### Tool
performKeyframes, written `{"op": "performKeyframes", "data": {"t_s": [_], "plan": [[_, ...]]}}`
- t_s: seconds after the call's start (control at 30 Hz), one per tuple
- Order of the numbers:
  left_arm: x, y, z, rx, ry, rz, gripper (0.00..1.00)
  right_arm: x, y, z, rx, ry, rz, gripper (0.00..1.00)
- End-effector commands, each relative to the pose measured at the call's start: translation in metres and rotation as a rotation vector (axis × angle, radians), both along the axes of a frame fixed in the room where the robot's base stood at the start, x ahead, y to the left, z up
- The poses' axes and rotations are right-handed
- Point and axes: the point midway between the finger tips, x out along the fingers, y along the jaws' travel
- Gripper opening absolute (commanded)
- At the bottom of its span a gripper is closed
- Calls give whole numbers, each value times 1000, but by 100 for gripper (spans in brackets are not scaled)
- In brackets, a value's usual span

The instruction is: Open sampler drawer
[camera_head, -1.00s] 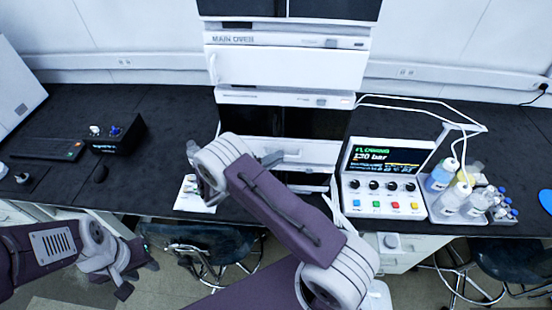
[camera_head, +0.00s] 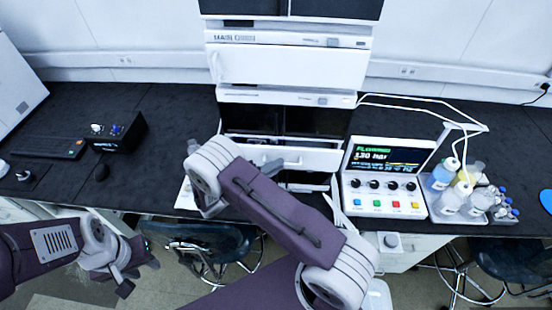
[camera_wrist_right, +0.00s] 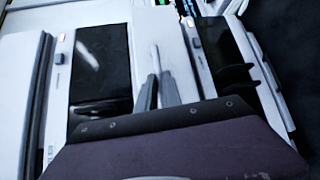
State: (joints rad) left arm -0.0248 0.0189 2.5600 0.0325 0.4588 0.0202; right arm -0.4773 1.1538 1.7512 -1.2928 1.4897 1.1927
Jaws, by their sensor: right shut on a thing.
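The sampler drawer (camera_head: 315,159) is a white front low in the central instrument stack, below a dark bay. It stands a little forward of the stack. My right gripper (camera_head: 273,167) is at the left part of this front, partly hidden behind my own forearm. In the right wrist view its two fingers (camera_wrist_right: 160,88) are close together on a thin pale handle (camera_wrist_right: 154,57). My left gripper (camera_head: 138,277) hangs at the lower left, off the bench and away from the drawer; its jaw opening is unclear.
A control box with a screen (camera_head: 387,158) and coloured buttons stands close right of the drawer. A tray of bottles (camera_head: 432,211) is further right. A small black box (camera_head: 118,133) and a keyboard (camera_head: 48,147) are at the left. Stools stand below the bench.

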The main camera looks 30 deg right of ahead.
Motion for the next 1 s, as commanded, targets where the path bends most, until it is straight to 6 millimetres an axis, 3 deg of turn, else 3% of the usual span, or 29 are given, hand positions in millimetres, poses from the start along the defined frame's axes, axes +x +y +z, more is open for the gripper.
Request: {"op": "performKeyframes", "data": {"t_s": [0.2,0.5,0.73,1.0], "plan": [[0,0,-1,0,0,0,36,-46,27,0,-4,5,0,0],[0,0,-4,0,0,0,36,-99,59,0,-5,2,0,0],[0,0,-5,0,0,0,36,-123,74,1,-5,2,-3,0],[0,0,-5,0,0,0,36,-132,79,1,-4,2,-5,0]]}}
